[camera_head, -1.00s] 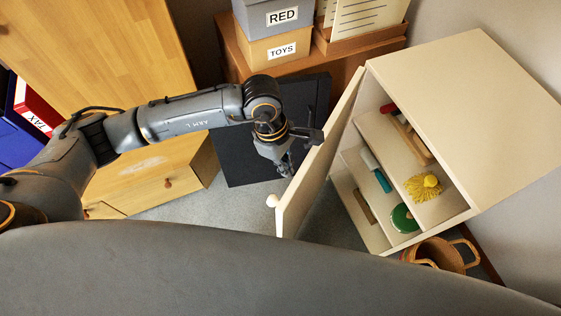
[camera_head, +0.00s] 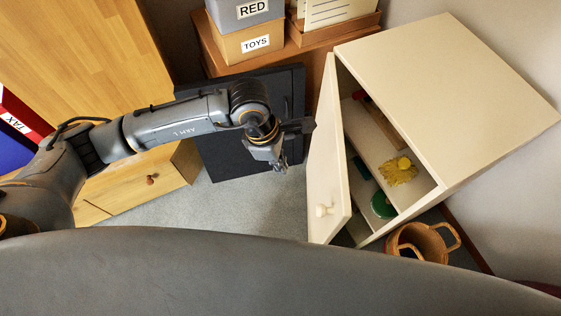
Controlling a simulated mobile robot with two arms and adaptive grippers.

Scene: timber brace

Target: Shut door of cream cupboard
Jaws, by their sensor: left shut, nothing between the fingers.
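The cream cupboard (camera_head: 455,85) stands at the right, tilted in the picture. Its door (camera_head: 326,150) is hinged at the far left edge and stands partly open, with a round cream knob (camera_head: 324,211) near its lower end. Inside, a yellow brush (camera_head: 399,170) and a green round item (camera_head: 383,205) show on the shelves; the door hides part of the inside. My left gripper (camera_head: 279,167) is shut and empty, just left of the door's outer face, with a gap visible between the fingertips and the door. My right gripper is not in view.
A wicker basket (camera_head: 420,243) stands on the floor by the cupboard's near corner. Boxes marked RED (camera_head: 249,12) and TOYS (camera_head: 247,46) are stacked behind. A wooden drawer unit (camera_head: 130,183) is at the left. Grey carpet (camera_head: 230,210) is clear below my left gripper.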

